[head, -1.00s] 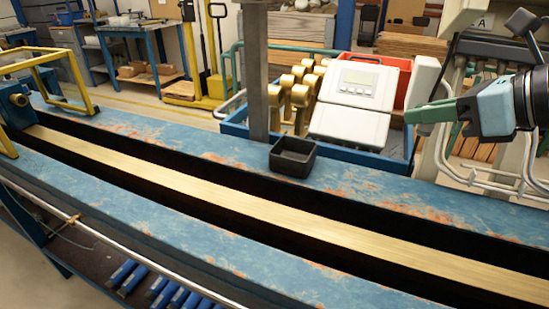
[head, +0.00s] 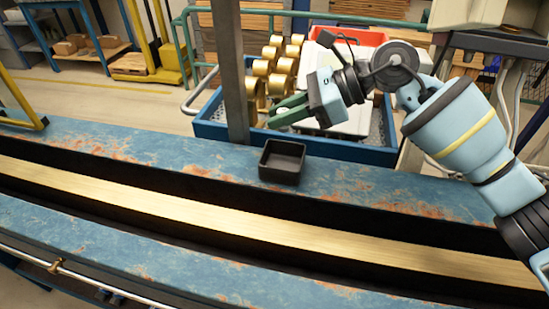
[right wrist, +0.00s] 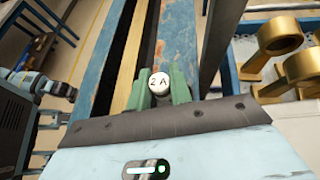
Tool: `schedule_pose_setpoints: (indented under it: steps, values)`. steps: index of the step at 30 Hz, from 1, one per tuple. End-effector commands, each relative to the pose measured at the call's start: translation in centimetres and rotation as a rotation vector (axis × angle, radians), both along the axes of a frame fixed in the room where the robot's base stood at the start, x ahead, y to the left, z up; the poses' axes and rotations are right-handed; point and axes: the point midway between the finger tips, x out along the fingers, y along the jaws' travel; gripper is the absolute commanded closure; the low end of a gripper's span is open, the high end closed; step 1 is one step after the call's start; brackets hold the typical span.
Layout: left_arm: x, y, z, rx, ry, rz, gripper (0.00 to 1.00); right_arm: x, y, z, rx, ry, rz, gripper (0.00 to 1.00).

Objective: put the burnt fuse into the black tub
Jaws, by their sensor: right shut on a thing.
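The black tub (head: 283,162), a small square open box, stands on the far blue painted rail of the bench. My right gripper (head: 276,116) has green fingers and hangs just above and behind the tub in the head view, pointing left. In the right wrist view its fingers (right wrist: 160,88) are shut on a fuse (right wrist: 159,83), whose round white end reads "2 A". The rest of the fuse is hidden, and I cannot tell whether it is burnt. My left gripper is not in view.
A grey post (head: 229,75) rises just left of the tub. Behind it is a blue tray (head: 215,131) with brass rings (head: 262,68), a pale meter and a red bin (head: 350,37). A brass strip (head: 200,205) runs along the bench. The rail beside the tub is clear.

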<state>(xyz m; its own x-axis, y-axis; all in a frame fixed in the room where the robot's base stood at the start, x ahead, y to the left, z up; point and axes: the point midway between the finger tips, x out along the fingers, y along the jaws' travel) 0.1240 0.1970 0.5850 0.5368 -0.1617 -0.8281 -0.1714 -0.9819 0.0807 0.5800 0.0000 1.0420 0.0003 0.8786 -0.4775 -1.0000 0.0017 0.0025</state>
Motion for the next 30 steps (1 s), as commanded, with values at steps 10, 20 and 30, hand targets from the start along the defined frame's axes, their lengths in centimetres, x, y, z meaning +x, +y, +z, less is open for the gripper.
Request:
schedule_pose_setpoints:
  steps: [10,20,30]
  values:
    - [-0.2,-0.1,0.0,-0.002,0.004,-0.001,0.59,0.0,0.0,-3.3,-0.002,0.005,-0.001,1.00]
    - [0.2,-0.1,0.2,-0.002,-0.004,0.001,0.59,0.0,0.0,-6.3,0.000,0.000,-0.001,1.00]
    - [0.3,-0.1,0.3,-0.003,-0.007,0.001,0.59,0.0,0.0,-9.0,-0.001,0.004,-0.001,1.00]
